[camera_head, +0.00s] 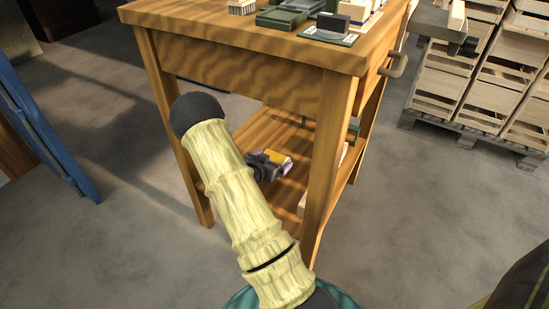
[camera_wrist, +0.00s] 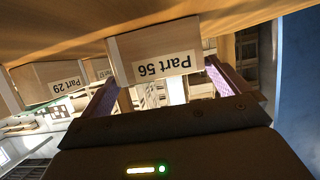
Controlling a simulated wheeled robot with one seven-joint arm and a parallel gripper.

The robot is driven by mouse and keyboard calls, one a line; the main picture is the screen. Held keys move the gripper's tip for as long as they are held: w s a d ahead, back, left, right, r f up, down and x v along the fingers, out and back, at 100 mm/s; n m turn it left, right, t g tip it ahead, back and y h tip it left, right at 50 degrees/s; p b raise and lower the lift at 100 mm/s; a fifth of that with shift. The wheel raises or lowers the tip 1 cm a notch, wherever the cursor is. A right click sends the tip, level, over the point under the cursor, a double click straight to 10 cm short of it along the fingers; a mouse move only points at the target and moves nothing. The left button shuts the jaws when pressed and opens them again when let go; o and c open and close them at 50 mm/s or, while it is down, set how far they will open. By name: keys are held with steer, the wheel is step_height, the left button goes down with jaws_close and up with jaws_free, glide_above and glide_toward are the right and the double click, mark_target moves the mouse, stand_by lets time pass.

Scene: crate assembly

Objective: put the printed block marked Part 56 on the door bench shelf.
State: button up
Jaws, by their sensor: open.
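The printed block marked Part 56 (camera_wrist: 155,50) is a pale box with a white label, upside down in the wrist view. It appears to rest against the wooden shelf surface (camera_wrist: 60,30). My gripper (camera_wrist: 160,75) is open, with one purple-padded finger on each side of the block. Whether the pads touch it is unclear. In the head view my gripper (camera_head: 268,165) is low over the bench's lower shelf (camera_head: 265,130), reaching in past the front legs. An orange-yellow patch shows between its fingers there; its label cannot be read.
A block marked Part 29 (camera_wrist: 65,82) stands beside Part 56, with another labelled block (camera_wrist: 97,70) partly hidden behind. The bench top (camera_head: 215,18) overhangs the shelf, with a bench leg (camera_head: 325,150) right of my arm. Crates (camera_head: 455,95) stand right; a blue frame (camera_head: 40,125) is left.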

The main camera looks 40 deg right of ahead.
steer(key=p+v, duration=0.4)
steer(key=v, duration=0.6)
steer(key=shift+r, duration=0.15)
steer(key=shift+w+a, duration=0.1)
steer(key=shift+a, duration=0.05)
steer(key=a+r+n+y, duration=0.3)
steer(key=a+r+y, duration=0.15)
steer(key=a, duration=0.25)
steer(key=a+r+n+y, duration=0.3)
steer(key=a+y, duration=0.3)
steer(key=a, duration=0.2)
steer(key=s+a+r+n+g+y, duration=0.1)
steer(key=s+a+r+n, duration=0.1)
steer(key=s, duration=0.5)
steer(key=s+a+r+n+g+y, duration=0.1)
steer(key=s+a+r+n, duration=0.2)
steer(key=s+r+n, duration=0.2)
steer(key=s+r, duration=0.1)
steer(key=s, duration=0.1)
steer(key=shift+s+a+g, duration=0.15)
steer(key=shift+s+g, duration=0.25)
